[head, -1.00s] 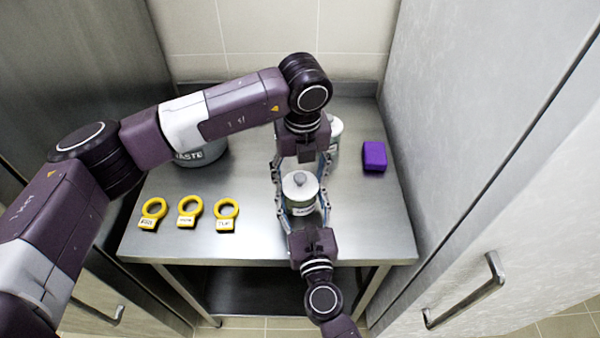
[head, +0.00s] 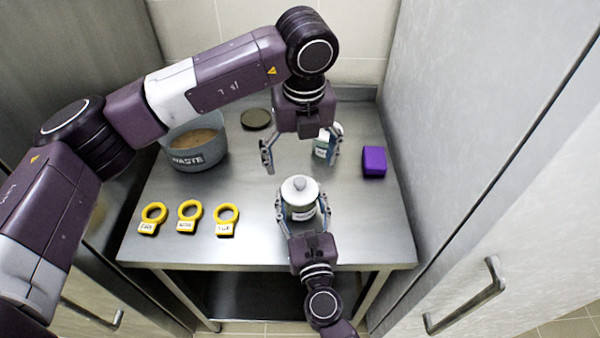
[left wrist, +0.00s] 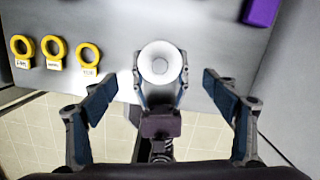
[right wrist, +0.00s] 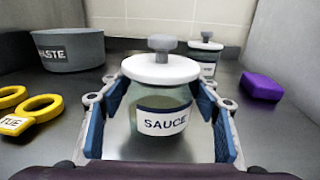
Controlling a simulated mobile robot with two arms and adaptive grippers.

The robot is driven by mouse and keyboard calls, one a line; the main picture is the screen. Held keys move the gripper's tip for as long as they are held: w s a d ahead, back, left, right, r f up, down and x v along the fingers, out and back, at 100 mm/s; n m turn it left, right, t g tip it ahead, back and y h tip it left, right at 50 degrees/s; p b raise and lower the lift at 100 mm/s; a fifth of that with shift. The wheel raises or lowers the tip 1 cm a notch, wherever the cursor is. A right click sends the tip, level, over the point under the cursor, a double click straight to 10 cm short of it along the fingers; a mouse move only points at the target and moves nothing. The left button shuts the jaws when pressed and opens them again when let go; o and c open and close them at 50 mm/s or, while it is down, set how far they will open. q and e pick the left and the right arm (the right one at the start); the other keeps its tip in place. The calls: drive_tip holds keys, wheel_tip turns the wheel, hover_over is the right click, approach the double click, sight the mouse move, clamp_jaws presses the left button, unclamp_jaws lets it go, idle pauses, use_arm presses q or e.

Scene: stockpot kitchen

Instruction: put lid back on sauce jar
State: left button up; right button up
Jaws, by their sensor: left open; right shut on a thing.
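The sauce jar (right wrist: 162,120) is glass with a "SAUCE" label and stands upright on the steel table. Its white lid (head: 299,189) with a grey knob sits on top of the jar and looks level in the right wrist view (right wrist: 162,70). My right gripper (head: 302,208) is shut around the jar's body from the front, one finger on each side. My left gripper (head: 301,158) is open and empty, above and behind the jar; its spread fingers also show in the left wrist view (left wrist: 160,90), apart from the lid.
A grey waste tub (head: 196,150) stands at the back left, with a dark round disc (head: 256,119) beside it. A second lidded jar (head: 326,145) is behind my left gripper. A purple block (head: 374,161) lies right. Several yellow tagged rings (head: 189,215) lie front left.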

use_arm(q)
drive_tip(key=shift+s+r, duration=0.15)
drive_tip(key=shift+r, duration=0.9)
drive_tip(key=shift+s+r, duration=0.1)
drive_tip(key=shift+r, duration=0.9)
use_arm(e)
drive_tip(key=o, duration=1.8)
drive_tip(key=shift+c, duration=0.2)
drive_tip(key=s, duration=0.4)
drive_tip(key=s+d, duration=0.1)
drive_tip(key=s, duration=0.3)
drive_tip(key=s+d, duration=0.1)
drive_tip(key=s, duration=0.3)
